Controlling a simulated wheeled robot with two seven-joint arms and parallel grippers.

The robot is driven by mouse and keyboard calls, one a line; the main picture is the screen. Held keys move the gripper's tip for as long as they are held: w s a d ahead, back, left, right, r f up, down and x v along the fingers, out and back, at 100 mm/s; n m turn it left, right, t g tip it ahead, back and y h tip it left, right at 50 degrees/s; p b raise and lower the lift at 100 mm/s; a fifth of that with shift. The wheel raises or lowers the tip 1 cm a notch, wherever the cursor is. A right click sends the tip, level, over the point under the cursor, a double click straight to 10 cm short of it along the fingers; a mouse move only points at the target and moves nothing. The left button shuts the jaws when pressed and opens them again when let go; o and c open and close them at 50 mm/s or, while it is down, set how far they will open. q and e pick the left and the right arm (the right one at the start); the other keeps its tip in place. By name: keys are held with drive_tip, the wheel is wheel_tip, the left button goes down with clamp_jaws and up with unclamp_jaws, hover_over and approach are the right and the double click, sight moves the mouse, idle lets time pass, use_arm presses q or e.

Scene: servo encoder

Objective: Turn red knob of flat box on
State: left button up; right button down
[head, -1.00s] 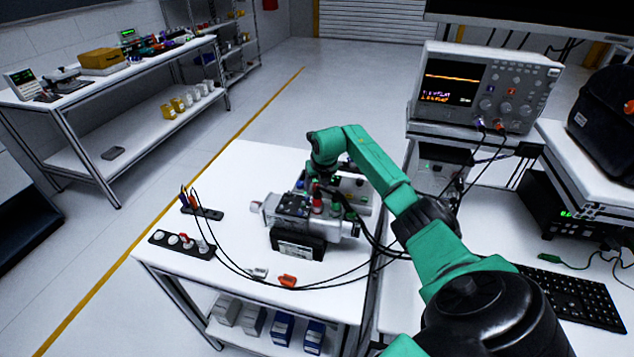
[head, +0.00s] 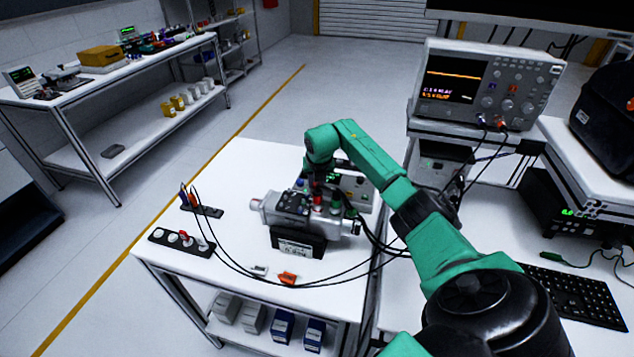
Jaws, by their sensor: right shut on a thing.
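The flat box (head: 357,189), pale with small coloured parts on its face, lies on the white table behind a grey servo motor unit (head: 296,222). My right gripper (head: 317,187) points down at the left end of the box, just behind the motor unit. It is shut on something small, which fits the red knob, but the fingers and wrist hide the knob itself. A red part (head: 318,200) and a green part (head: 336,208) show on the motor unit just below the gripper. My left gripper is not in view.
Black cables loop across the table front. A black socket strip (head: 181,243) and a smaller strip with leads (head: 207,211) lie at left. An orange piece (head: 287,278) lies near the front edge. An oscilloscope (head: 486,85) stands at right. The table's back left is clear.

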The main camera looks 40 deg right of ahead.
drive_tip(key=m+g+h+b, duration=0.1)
drive_tip(key=m, duration=0.3)
drive_tip(key=shift+w+a+b, duration=0.1)
drive_tip(key=shift+w+b, duration=0.1)
drive_tip(key=shift+b, duration=0.2)
drive_tip(key=m+g+h+b, duration=0.1)
drive_tip(key=m+b, duration=0.1)
drive_tip(key=m, duration=0.2)
drive_tip(key=shift+w, duration=0.1)
drive_tip(key=shift+m+g+b, duration=0.4)
drive_tip(key=shift+m+b, duration=0.15)
drive_tip(key=shift+m, duration=0.25)
drive_tip(key=shift+r, duration=0.1)
drive_tip(key=c, duration=0.6)
unclamp_jaws()
drive_tip(key=shift+a, duration=0.1)
